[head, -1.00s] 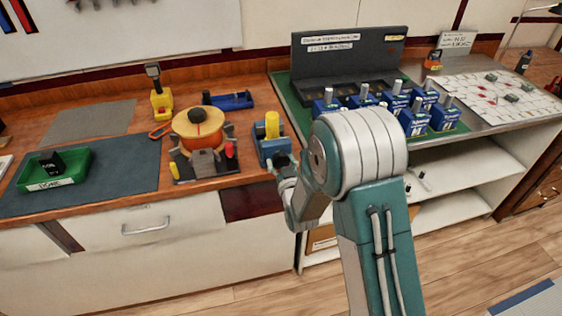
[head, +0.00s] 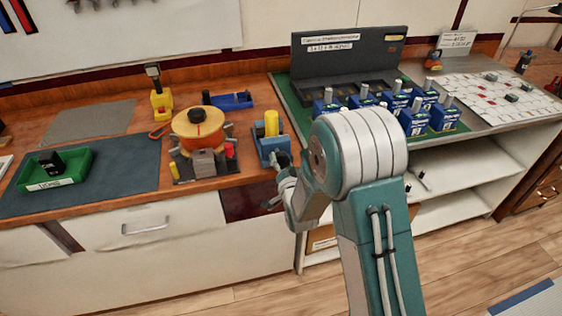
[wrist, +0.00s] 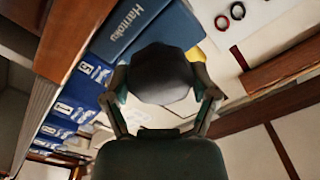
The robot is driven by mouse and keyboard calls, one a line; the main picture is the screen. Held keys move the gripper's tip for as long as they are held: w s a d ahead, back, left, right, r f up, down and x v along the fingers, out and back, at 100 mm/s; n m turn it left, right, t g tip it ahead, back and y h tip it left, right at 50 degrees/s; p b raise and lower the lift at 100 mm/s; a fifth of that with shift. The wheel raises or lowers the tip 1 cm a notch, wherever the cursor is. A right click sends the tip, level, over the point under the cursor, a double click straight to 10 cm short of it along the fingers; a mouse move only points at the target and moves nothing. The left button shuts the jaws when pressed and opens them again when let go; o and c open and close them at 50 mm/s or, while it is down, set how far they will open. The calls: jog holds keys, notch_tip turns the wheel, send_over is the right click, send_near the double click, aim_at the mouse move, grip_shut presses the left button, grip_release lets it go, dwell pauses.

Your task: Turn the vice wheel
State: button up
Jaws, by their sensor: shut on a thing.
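The blue vice (head: 274,148) stands at the bench's front edge, with a yellow cylinder (head: 271,123) upright in it. My gripper (head: 281,163) is at the vice's front in the head view. There my own wrist hides most of the wheel. In the wrist view a dark, rounded wheel (wrist: 165,75) sits between the two fingers of my gripper (wrist: 163,86), which are shut on it from both sides. A bit of yellow (wrist: 195,54) shows behind the wheel.
An orange spool on a stand (head: 198,130) is left of the vice. A green bin (head: 75,172) lies on the dark mat (head: 130,165). Several blue breakers (head: 413,122) stand on the green mat at right, behind my arm. A blue tray (head: 232,101) lies behind the vice.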

jog(key=shift+s+f+m, duration=0.1)
jog(key=shift+f+m, duration=0.2)
jog(key=shift+f, duration=0.05)
dwell(0.3)
jog(key=o, duration=1)
jog(key=shift+a+r, duration=0.1)
jog(key=shift+r, duration=0.1)
jog(key=v, duration=1.1)
jog(key=shift+s, duration=0.35)
